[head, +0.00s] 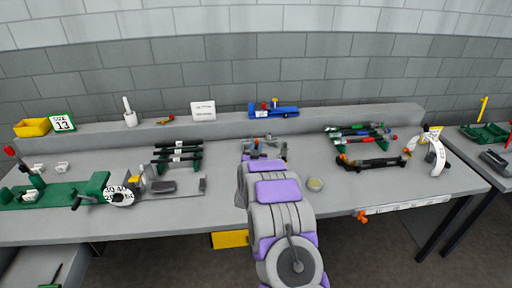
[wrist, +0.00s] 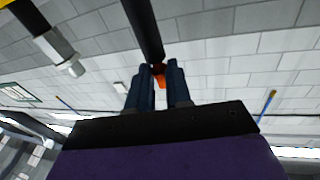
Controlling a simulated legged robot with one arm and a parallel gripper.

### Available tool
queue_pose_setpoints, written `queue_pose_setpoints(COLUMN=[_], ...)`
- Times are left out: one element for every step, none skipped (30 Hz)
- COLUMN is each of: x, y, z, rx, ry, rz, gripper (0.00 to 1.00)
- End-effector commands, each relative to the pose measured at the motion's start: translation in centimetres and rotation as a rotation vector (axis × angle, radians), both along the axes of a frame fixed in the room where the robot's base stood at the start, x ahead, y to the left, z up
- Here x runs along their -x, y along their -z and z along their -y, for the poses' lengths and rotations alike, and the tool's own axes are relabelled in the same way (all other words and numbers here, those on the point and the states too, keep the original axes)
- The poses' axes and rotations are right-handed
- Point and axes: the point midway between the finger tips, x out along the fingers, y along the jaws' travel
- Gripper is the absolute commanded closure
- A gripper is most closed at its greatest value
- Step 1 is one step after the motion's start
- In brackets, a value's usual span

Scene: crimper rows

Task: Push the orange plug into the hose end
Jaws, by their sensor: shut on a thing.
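In the wrist view the two dark blue fingers of my gripper (wrist: 161,78) are closed around an orange plug (wrist: 160,83), of which a small part shows between them. A black hose (wrist: 144,25) comes down from the top edge, and its end meets the plug in the picture. I cannot tell how far the plug sits in the hose end, or whether they only overlap in view. In the head view my gripper (head: 263,146) is over the middle of the bench, mostly hidden by my arm; the plug is not clear there.
A second dark hose with a metal fitting (wrist: 62,48) hangs at the wrist view's upper left. On the grey bench (head: 225,222) are a green crimper (head: 50,195) at left, dark hoses on racks (head: 178,157), a dark hose (head: 375,162) at right and a small round dish (head: 315,184).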

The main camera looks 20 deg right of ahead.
Motion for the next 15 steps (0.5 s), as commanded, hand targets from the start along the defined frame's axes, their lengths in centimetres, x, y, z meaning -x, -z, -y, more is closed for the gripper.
queue_pose_setpoints(x=[0.0,0.0,-0.01,-0.01,-0.01,-0.01,-0.01,-0.02,-0.02,-0.03,-0.04,-0.05,-0.06,-0.06,-0.07], y=[0.14,0.21,0.29,0.36,0.42,0.51,0.59,0.67,0.67,0.68,0.71,0.75,0.77,0.79,0.83], z=[-0.01,-0.01,-0.01,-0.01,0.0,-0.01,-0.01,-0.01,-0.01,-0.01,-0.01,-0.02,-0.01,-0.01,-0.01], rx=[0.0,0.0,0.0,0.0,0.0,0.0,0.0,0.0,0.0,0.0,-0.001,-0.001,-0.001,-0.001,-0.001], ry=[0.0,0.0,0.0,0.0,0.0,0.0,0.0,0.0,0.0,0.0,0.0,0.0,0.0,0.0,0.0], rz=[0.0,0.0,0.0,0.0,0.0,0.0,0.0,-0.001,-0.001,-0.001,-0.002,-0.003,-0.003,-0.003,-0.004], gripper=[1.0,1.0,1.0,1.0,1.0,1.0,1.0,1.0,0.78,0.75,0.72,0.69,0.66,0.63,0.59])
